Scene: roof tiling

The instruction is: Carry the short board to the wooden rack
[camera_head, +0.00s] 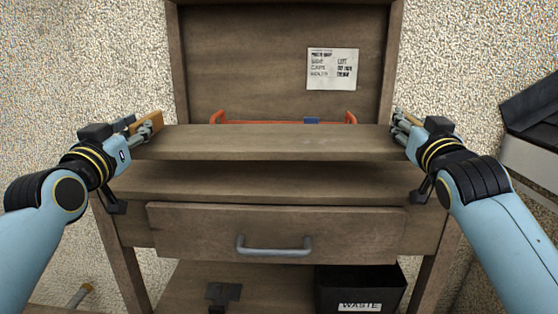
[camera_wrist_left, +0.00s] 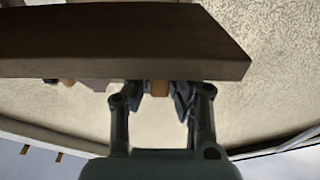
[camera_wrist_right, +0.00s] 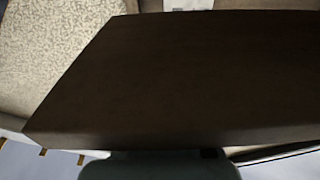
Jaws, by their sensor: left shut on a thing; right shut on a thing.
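The short board (camera_head: 270,142) is a plain brown plank held level across the front of a wooden bench, a little above its top. My left gripper (camera_head: 138,127) is shut on its left end, and my right gripper (camera_head: 402,124) is shut on its right end. The board (camera_wrist_left: 110,45) fills the upper part of the left wrist view, with the left fingers (camera_wrist_left: 160,95) below its edge. In the right wrist view the board (camera_wrist_right: 180,80) looks dark and hides the fingertips. I cannot make out a separate wooden rack.
The bench top (camera_head: 270,180) has a drawer (camera_head: 275,230) with a grey handle below it. An orange-red tray or frame (camera_head: 217,120) with a blue item (camera_head: 311,121) sits behind the board. A black waste bin (camera_head: 360,288) stands low right. A dark case (camera_head: 530,115) is at far right.

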